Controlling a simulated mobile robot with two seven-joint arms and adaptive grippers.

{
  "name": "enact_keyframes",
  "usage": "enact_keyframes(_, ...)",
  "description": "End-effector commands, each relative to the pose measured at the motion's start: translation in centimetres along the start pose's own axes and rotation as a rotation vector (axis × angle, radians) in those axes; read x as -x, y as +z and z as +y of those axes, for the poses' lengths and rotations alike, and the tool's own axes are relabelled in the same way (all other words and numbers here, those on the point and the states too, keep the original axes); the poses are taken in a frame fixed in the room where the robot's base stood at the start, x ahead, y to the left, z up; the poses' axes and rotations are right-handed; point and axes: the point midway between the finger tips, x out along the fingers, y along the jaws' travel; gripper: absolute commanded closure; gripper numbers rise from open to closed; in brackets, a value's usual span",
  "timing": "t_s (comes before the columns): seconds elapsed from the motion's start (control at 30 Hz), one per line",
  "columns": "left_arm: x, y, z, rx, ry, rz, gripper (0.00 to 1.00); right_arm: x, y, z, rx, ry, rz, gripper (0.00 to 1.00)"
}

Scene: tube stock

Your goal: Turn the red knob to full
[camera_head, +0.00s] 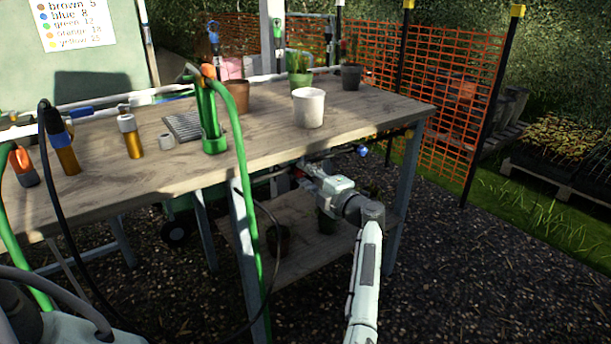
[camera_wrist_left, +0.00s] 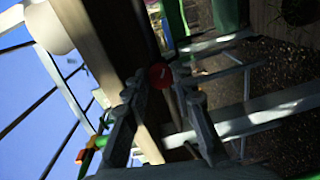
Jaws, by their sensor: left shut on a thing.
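The red knob (camera_wrist_left: 161,75) shows as a round red disc between the fingertips in the left wrist view. My left gripper (camera_head: 306,172) reaches under the front edge of the wooden bench (camera_head: 270,136) in the head view. In the left wrist view my left gripper (camera_wrist_left: 162,90) has its two dark fingers on either side of the knob, shut on it. In the head view the knob is mostly hidden by the gripper, and its setting cannot be read. My right gripper is not in view.
A blue knob (camera_head: 362,151) sits under the bench edge, right of my gripper. A green hose (camera_head: 247,200) hangs down in front of the bench at left. A white pot (camera_head: 308,108) stands on top. A lower shelf (camera_head: 290,262) lies below my gripper.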

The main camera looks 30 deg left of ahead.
Motion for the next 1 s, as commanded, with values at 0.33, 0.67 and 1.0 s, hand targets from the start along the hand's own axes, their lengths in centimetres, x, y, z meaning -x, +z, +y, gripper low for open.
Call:
enact_keyframes(0.33,-0.12,0.00,0.09,-0.327,0.000,0.019,1.00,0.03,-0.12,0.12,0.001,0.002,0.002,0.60)
enact_keyframes(0.67,-0.14,0.02,0.04,-0.636,-0.002,0.036,1.00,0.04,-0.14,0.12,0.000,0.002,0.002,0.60)
enact_keyframes(1.0,-0.14,0.02,0.05,-0.887,-0.004,0.050,1.00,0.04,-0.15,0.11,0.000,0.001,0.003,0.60)
